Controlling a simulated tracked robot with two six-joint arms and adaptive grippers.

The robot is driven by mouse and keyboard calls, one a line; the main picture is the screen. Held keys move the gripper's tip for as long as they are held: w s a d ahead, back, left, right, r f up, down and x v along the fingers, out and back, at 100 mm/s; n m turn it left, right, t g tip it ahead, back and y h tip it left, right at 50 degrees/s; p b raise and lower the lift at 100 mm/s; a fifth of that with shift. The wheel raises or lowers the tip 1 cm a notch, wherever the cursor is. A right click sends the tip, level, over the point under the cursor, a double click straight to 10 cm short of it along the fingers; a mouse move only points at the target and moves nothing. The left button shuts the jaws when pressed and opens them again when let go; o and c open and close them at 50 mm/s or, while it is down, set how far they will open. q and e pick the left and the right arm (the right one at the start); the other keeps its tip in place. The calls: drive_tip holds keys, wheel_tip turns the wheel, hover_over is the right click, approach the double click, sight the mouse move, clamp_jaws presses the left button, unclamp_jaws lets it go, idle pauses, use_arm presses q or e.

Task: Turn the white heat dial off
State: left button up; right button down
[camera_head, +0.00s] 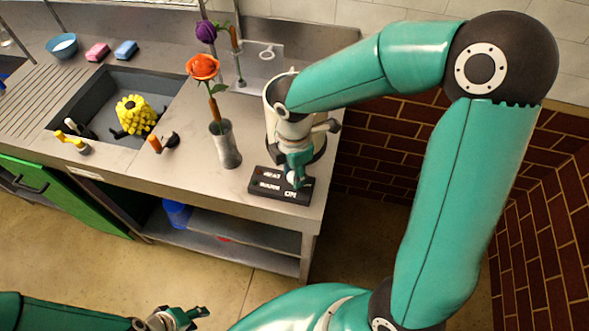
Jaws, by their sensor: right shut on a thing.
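The white heat dial (291,178) sits on a small black control box (265,187) with white lettering, near the front right corner of the steel counter. My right gripper (296,181) points down over the box and is shut on the dial, hiding most of it. The dial's exact setting cannot be read. My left gripper (190,318) is low at the bottom left, away from the counter; whether its fingers are apart is unclear.
A white pot (272,92) stands behind my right wrist. A grey vase (225,146) with an orange flower (203,67) stands left of the box. A sink (90,90) with a yellow flower-like bunch (135,115) lies further left. Floor before the counter is clear.

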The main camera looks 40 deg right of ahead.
sight(293, 175)
drive_tip(key=shift+w+r, duration=0.1)
drive_tip(key=shift+w, duration=0.05)
drive_tip(key=c, duration=0.8)
unclamp_jaws()
wheel_tip(293, 175, up, 12)
idle(0.5)
